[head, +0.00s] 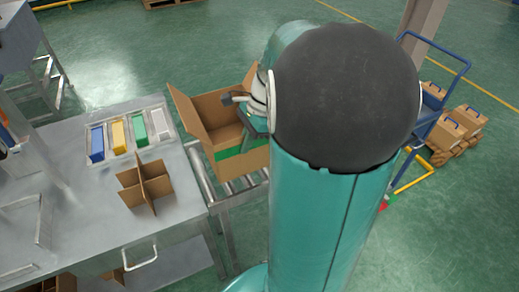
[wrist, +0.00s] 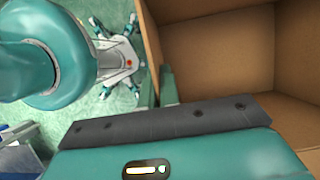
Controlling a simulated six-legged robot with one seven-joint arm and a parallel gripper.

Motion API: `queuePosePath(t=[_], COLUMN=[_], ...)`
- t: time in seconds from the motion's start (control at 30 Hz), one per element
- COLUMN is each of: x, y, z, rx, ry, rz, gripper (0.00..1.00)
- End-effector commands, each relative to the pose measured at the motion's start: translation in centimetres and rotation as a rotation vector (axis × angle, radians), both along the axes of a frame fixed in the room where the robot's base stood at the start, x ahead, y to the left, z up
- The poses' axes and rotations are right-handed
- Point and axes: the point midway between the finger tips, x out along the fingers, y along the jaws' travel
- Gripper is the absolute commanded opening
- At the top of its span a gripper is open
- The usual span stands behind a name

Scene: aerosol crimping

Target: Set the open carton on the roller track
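The open carton (head: 207,106) is brown cardboard with a green band and its flaps up, just right of the metal table in the head view. It is above the roller track (head: 234,195); whether it touches the rollers I cannot tell. In the wrist view the carton's inside (wrist: 230,50) looks empty where it shows. My gripper (wrist: 158,88) has one green finger on each side of the carton's wall, close together, so it appears shut on that wall. In the head view my arm hides the fingers and the carton's right part.
The metal table (head: 95,235) holds a cardboard divider (head: 146,186) and a tray (head: 168,120) with blue, yellow, green and white blocks. A blue-railed cart (head: 432,92) stands at the right near small cartons (head: 460,125). Green floor is open behind the table.

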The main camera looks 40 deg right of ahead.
Motion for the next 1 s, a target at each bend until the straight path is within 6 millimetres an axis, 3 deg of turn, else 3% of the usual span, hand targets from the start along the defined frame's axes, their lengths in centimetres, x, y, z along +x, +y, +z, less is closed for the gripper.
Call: queuePosePath(t=[0.17,0.4,0.63,0.83,1.0], x=[1.0,1.9,2.4,2.5,2.5], y=[-4.0,-7.0,-8.3,-8.2,-8.3], z=[-1.9,-6.0,-7.5,-10.3,-10.6], rx=[0.001,0.001,0.000,0.001,-0.002], ry=[0.001,0.001,0.000,0.000,-0.002], rz=[-0.004,-0.001,-0.002,0.001,0.000], gripper=[0.00,0.00,0.00,0.00,0.00])
